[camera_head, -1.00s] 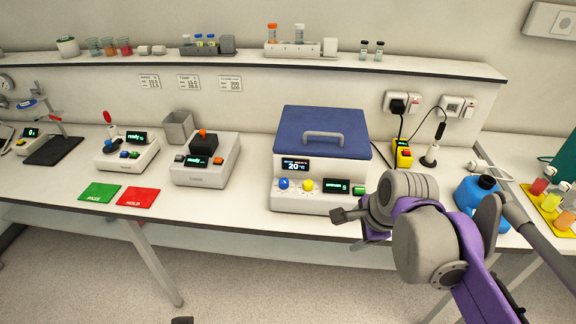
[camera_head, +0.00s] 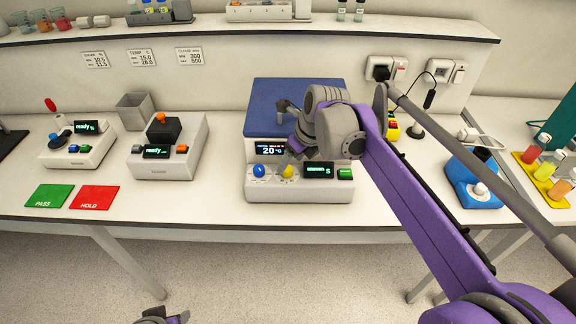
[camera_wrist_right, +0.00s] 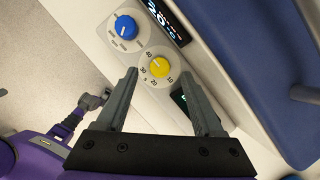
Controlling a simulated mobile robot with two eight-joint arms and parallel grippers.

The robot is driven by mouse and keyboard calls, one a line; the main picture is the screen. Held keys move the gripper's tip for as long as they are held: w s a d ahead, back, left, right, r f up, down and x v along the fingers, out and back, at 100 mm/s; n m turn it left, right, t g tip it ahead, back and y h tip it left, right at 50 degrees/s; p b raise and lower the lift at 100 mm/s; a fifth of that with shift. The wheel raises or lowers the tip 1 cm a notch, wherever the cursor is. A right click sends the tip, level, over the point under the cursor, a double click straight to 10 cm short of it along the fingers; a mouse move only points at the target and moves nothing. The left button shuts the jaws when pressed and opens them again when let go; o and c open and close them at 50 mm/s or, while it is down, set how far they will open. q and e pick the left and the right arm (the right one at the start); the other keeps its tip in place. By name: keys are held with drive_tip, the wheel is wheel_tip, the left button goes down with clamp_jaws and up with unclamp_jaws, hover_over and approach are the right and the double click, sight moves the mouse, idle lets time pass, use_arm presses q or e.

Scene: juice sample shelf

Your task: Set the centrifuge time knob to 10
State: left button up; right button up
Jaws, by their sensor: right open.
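The centrifuge (camera_head: 300,190) stands on the bench, with a blue lid and pale front panel. A blue knob (camera_head: 259,170) and a yellow knob (camera_head: 288,171) sit side by side on it. In the wrist view the yellow knob (camera_wrist_right: 157,66) has a dial marked 10, 20, 30 and 40; its pointer is too small to read surely. My right gripper (camera_head: 287,160) is open above the yellow knob; its fingers (camera_wrist_right: 157,78) appear on either side of the knob, with no contact clear. A part of my left arm (camera_head: 162,317) shows at the bottom edge; its jaws are unclear.
A display (camera_head: 318,170) and a green button (camera_head: 345,173) lie right of the knobs. A "20" temperature display (camera_head: 270,149) sits above. Two other devices stand left, behind the green PASS card (camera_head: 50,196) and red HOLD card (camera_head: 94,197).

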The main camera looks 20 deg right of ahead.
sight(289, 169)
drive_tip(key=shift+x, duration=1.75)
clamp_jaws()
